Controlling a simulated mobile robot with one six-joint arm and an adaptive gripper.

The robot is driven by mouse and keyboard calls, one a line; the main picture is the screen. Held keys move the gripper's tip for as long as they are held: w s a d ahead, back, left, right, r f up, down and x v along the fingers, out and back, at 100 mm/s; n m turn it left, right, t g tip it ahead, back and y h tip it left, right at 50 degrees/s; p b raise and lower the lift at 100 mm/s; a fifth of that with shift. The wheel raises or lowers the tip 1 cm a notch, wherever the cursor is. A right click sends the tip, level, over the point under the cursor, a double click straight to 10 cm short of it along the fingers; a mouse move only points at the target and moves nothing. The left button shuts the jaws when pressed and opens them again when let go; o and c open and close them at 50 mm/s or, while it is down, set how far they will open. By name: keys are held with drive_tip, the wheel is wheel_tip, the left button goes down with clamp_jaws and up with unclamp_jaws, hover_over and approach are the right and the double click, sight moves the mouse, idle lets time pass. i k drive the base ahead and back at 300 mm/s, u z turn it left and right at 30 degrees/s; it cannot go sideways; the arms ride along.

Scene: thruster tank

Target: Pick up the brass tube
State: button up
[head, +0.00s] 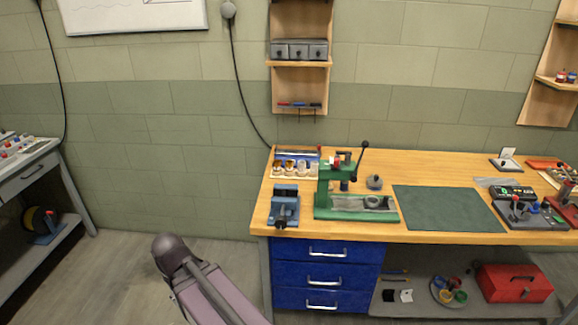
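I cannot make out the brass tube for certain. A small rack (283,178) at the back left of the wooden workbench (420,168) holds several small pale and brass-coloured pieces, too small to tell apart. A grey-mauve link of my arm shows at the bottom left, in front of the bench. My gripper is not in view.
A blue vise (285,206) stands at the bench's front left corner. A green press (326,188) with a black lever stands right of it. A dark green mat (447,208) lies bare. Devices (520,206) crowd the right end. Blue drawers (326,275) and a red toolbox (513,283) are below.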

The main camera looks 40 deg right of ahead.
sight(289, 168)
drive_tip(key=z, duration=0.4)
drive_tip(key=i, duration=1)
drive_tip(key=z, duration=0.7)
